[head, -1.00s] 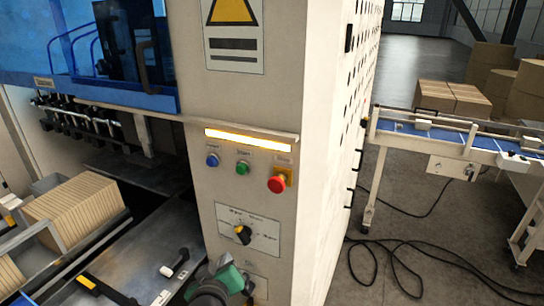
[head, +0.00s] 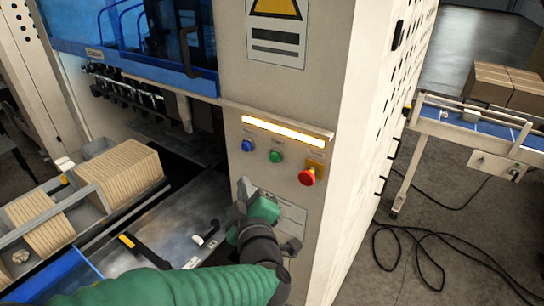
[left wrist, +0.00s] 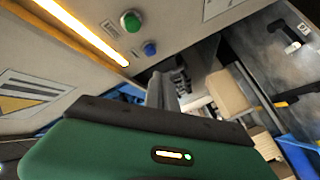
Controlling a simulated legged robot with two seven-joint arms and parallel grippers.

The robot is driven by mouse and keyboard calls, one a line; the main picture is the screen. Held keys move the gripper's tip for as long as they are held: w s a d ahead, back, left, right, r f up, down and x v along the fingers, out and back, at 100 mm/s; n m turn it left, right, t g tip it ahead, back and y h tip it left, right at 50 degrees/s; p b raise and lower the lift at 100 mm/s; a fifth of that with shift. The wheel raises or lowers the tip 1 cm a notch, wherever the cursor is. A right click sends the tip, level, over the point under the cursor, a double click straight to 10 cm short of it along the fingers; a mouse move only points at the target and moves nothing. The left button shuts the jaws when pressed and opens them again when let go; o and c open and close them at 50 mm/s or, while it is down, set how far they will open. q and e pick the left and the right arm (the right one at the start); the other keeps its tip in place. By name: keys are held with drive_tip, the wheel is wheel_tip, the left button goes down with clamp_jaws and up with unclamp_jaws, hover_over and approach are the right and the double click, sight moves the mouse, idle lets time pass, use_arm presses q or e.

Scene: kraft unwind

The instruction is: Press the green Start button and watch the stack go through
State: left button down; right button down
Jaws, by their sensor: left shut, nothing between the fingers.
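The green Start button (head: 276,156) sits on the cream machine's front panel, between a blue button (head: 247,145) and a red mushroom button (head: 307,177) on a yellow base. In the left wrist view the green button (left wrist: 131,21) shows near the top, with the blue one beside it. My left gripper (head: 246,191) is shut and empty, just below the buttons and apart from the green one; it covers part of the lower panel. A stack of tan kraft sheets (head: 122,172) stands in a grey tray at the left. My right gripper is not in view.
A lit amber bar (head: 285,131) runs above the buttons. A blue see-through guard (head: 125,40) covers the machine's upper left. At the right, a conveyor (head: 470,130) carries tan boxes (head: 503,86). Black cables (head: 425,245) lie on the floor.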

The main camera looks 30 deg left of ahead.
sight(274, 158)
use_arm(q)
drive_tip(key=w, duration=0.8)
drive_tip(key=shift+d, duration=0.45)
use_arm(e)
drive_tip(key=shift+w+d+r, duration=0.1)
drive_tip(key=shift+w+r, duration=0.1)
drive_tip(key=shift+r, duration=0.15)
use_arm(q)
drive_tip(key=shift+d, duration=0.3)
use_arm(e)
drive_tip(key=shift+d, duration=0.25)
use_arm(q)
drive_tip(key=shift+a, duration=0.2)
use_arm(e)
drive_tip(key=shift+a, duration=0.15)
use_arm(q)
drive_tip(key=shift+d, duration=0.1)
drive_tip(key=shift+w+r, duration=0.1)
drive_tip(key=shift+w, duration=0.25)
